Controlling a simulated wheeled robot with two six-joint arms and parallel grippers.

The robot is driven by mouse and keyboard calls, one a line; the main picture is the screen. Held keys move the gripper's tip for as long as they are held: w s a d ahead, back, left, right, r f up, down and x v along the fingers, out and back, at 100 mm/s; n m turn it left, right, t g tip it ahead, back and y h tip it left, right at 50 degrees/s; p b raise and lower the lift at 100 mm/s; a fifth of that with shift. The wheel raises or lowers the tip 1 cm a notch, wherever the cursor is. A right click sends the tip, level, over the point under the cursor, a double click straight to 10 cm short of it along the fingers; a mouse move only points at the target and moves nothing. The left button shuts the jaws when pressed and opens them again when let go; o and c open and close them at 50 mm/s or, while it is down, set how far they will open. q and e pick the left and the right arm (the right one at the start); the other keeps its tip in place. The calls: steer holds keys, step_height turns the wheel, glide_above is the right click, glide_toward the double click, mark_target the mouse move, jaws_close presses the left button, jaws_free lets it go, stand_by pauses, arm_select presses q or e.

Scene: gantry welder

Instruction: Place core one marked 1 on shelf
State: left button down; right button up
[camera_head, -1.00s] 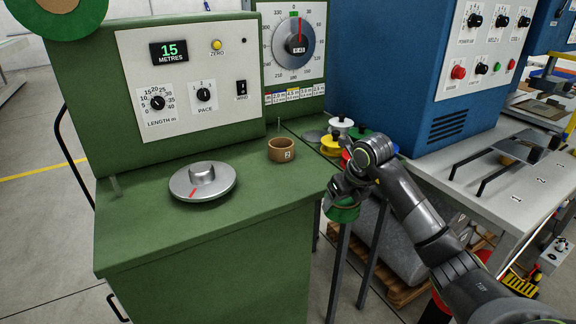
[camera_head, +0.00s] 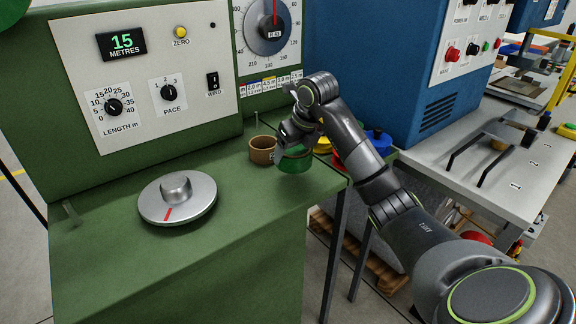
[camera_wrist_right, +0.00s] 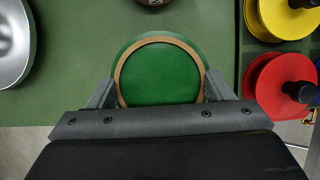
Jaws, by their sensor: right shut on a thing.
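My right gripper (camera_head: 291,143) is shut on a round core with a green outside (camera_head: 294,162), low over the right part of the green bench top. In the right wrist view the held core shows a tan rim (camera_wrist_right: 120,78) around a green middle, between the fingers. I cannot read a number on it. A tan core (camera_head: 262,151) stands upright just left of it. Whether the held core touches the bench is unclear. A light grey surface (camera_head: 540,160) with printed 1 and 2 lies to the right. My left gripper is out of view.
A silver disc with a knob (camera_head: 178,198) sits on the green bench (camera_head: 110,260). Yellow, red and blue spools (camera_head: 378,141) stand behind my right gripper. A blue machine (camera_head: 390,70) rises behind. The bench's front middle is clear.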

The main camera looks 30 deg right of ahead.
steer(key=shift+x, duration=0.85)
steer(key=f, duration=0.3)
steer(key=shift+s+p, duration=0.25)
steer(key=shift+p, duration=0.1)
steer(key=shift+f, duration=0.35)
steer(key=o, duration=1)
